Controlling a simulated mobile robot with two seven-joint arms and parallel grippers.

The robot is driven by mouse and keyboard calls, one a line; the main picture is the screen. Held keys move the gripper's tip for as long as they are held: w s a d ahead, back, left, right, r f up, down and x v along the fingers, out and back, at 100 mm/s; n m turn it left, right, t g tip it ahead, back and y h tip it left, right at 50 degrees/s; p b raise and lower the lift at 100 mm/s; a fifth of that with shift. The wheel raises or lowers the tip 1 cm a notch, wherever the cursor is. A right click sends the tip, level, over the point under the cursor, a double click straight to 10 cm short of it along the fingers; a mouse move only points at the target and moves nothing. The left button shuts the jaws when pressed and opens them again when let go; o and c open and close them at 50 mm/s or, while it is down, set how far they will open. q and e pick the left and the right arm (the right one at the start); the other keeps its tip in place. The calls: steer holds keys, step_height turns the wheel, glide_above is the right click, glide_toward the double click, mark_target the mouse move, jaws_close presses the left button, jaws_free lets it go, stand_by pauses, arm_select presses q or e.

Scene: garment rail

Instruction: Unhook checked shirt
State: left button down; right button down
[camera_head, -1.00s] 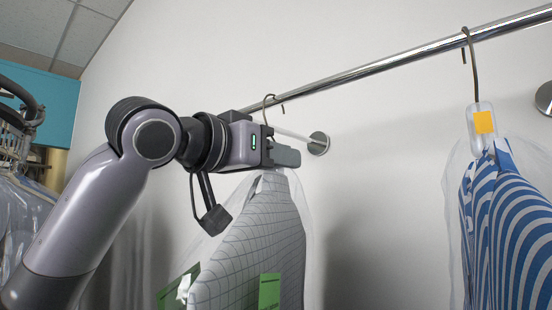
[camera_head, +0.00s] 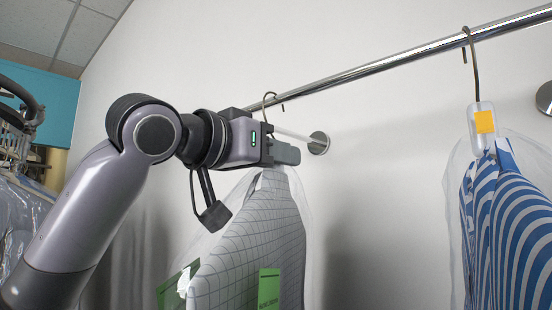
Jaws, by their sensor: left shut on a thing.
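The checked shirt (camera_head: 262,240) is pale grey with a dark grid, in a clear cover with green tags, and hangs below my left gripper. Its hanger hook (camera_head: 267,103) rises behind the gripper to the chrome rail (camera_head: 375,68); the hook's top is at the rail. My left gripper (camera_head: 285,153) is shut at the hanger's neck, just above the shirt's collar. The neck itself is hidden by the gripper. My right gripper is out of view.
A blue and white striped shirt (camera_head: 510,235) in a clear cover hangs from the rail at the right, with an orange tag (camera_head: 484,122). The wall is close behind. Other covered garments (camera_head: 20,225) hang at the far left. Free room lies between the two shirts.

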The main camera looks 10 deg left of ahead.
arm_select(q)
steer(key=shift+r, duration=1.55)
steer(key=shift+s, duration=0.1)
steer(key=shift+b+v, duration=0.65)
steer(key=shift+v, duration=0.6)
steer(key=shift+b+v, duration=0.7)
steer(key=shift+v, duration=1.5)
steer(key=b+v, duration=0.3)
steer(key=v, duration=0.9)
